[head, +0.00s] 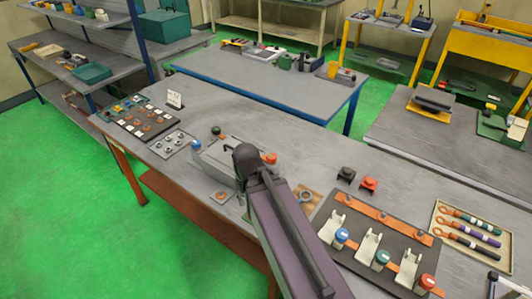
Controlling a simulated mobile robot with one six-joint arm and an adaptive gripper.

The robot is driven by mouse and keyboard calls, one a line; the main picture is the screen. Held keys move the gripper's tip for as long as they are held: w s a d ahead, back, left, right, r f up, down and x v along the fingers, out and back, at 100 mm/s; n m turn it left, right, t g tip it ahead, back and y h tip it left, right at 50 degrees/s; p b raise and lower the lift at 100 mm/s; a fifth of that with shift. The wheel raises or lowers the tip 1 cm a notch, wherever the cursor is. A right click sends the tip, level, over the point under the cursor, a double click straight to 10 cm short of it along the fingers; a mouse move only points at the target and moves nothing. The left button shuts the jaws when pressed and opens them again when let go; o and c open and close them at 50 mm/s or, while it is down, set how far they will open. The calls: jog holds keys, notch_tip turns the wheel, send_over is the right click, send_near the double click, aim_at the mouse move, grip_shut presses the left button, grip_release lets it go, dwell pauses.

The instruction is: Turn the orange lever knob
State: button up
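Three cream levers with round knobs stand on a dark board (348,268) at the front right of the near bench. Their knobs are blue (342,235), teal (382,258) and orange-red (427,282), the orange-red one being nearest the lower right. Another orange-red knob (270,158) shows beside a grey box, just right of my arm's bend. My arm rises from the bottom middle and bends over the grey box, left of the lever board. My gripper is not visible; the arm appears to hide it.
The grey box (218,154) also has blue and green knobs near it. A tray (480,235) with several coloured-handled tools lies right of the lever board. Black (346,174) and red (369,184) small parts sit behind it. A panel of small parts (140,117) lies far left.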

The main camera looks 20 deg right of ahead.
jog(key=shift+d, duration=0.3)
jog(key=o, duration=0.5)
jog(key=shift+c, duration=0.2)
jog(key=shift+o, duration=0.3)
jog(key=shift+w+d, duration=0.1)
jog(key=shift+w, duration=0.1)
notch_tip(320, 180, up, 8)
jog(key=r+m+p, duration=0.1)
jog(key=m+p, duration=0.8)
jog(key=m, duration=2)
send_over(272, 156)
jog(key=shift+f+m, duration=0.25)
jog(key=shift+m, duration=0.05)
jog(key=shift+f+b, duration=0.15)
jog(key=shift+b, duration=0.25)
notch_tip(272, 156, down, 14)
jog(key=b, duration=1.3)
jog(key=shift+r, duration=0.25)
